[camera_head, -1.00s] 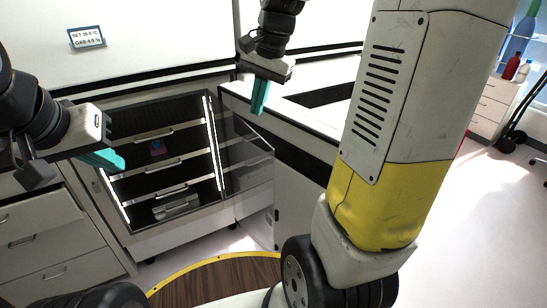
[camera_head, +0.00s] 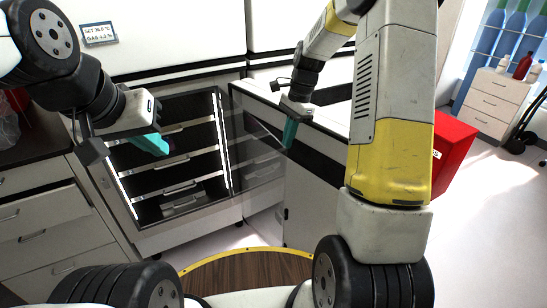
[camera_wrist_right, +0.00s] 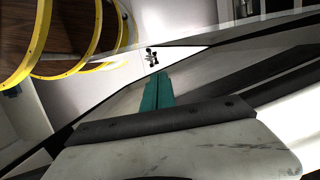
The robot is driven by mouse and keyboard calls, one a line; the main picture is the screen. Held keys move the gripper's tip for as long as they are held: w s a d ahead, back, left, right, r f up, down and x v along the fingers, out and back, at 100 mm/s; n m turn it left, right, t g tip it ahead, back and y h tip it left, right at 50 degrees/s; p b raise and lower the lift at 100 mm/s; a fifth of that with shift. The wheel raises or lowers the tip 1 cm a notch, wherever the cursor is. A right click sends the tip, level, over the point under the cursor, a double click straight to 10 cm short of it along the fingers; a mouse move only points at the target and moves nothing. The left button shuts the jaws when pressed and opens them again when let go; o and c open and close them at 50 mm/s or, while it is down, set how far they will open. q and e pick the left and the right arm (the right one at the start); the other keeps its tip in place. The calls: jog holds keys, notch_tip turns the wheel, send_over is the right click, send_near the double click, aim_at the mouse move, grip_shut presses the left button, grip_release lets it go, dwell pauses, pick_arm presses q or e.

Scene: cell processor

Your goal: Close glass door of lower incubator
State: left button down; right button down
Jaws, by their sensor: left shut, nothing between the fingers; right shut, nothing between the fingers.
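The lower incubator (camera_head: 176,222) stands open in the head view, with lit strips and several shelves inside. Its glass door (camera_head: 257,150) is a see-through pane swung out to the right of the opening. My right gripper (camera_head: 290,132) is shut and empty, close to the door's outer upper edge; I cannot tell whether it touches the glass. In the right wrist view its teal fingers (camera_wrist_right: 157,92) are together, with a pale pane-like edge beyond them. My left gripper (camera_head: 152,144) is shut and empty, in front of the upper left of the opening.
A white cabinet (camera_head: 304,206) with a dark band stands right behind the door. Drawers (camera_head: 38,232) are at the left. A red bin (camera_head: 452,155) stands behind my right arm. The floor (camera_head: 490,230) at the right is clear.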

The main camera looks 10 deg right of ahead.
jog(key=x, duration=1.1)
jog(key=shift+a+f, duration=0.1)
jog(key=shift+f, duration=0.15)
